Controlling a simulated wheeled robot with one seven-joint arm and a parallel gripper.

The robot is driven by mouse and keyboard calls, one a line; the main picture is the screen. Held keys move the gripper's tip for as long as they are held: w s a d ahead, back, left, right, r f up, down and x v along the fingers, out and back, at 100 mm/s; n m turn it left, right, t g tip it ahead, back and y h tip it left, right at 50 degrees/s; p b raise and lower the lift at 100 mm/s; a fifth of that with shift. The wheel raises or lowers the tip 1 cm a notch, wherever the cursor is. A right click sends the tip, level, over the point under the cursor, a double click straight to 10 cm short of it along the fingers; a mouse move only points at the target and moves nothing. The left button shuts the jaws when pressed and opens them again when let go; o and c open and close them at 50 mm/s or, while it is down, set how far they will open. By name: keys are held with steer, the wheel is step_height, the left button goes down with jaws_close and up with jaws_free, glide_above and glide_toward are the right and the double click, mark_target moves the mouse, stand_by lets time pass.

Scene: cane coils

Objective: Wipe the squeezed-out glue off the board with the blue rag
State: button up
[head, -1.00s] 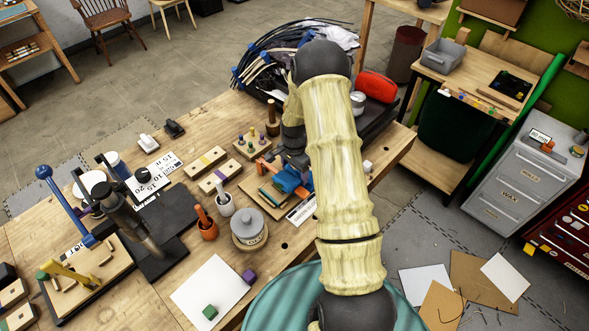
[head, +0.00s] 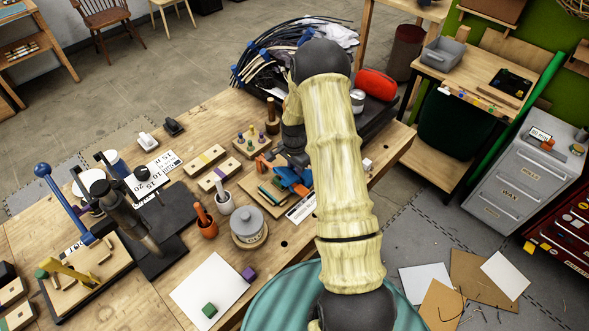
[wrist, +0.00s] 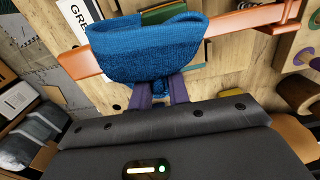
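My gripper shows in the wrist view (wrist: 162,90), its two dark fingers shut on the blue rag (wrist: 150,45). The rag hangs bunched past the fingertips and hides much of what lies behind it. In the head view the rag (head: 293,182) is over the right part of a light wooden board (head: 252,186) on the bench; contact cannot be told. Green strips (head: 270,197) lie on the board, and an orange clamp (head: 263,164) is beside the rag. The orange bar (wrist: 235,27) also crosses behind the rag in the wrist view. I cannot make out the glue.
A white label card (head: 301,209) lies in front. My arm covers the right side of the bench.

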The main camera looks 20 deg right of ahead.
steer(key=shift+w+a, duration=0.15)
jaws_close()
steer(key=shift+r, duration=0.2)
steer(key=p, duration=0.3)
steer(key=shift+r, duration=0.2)
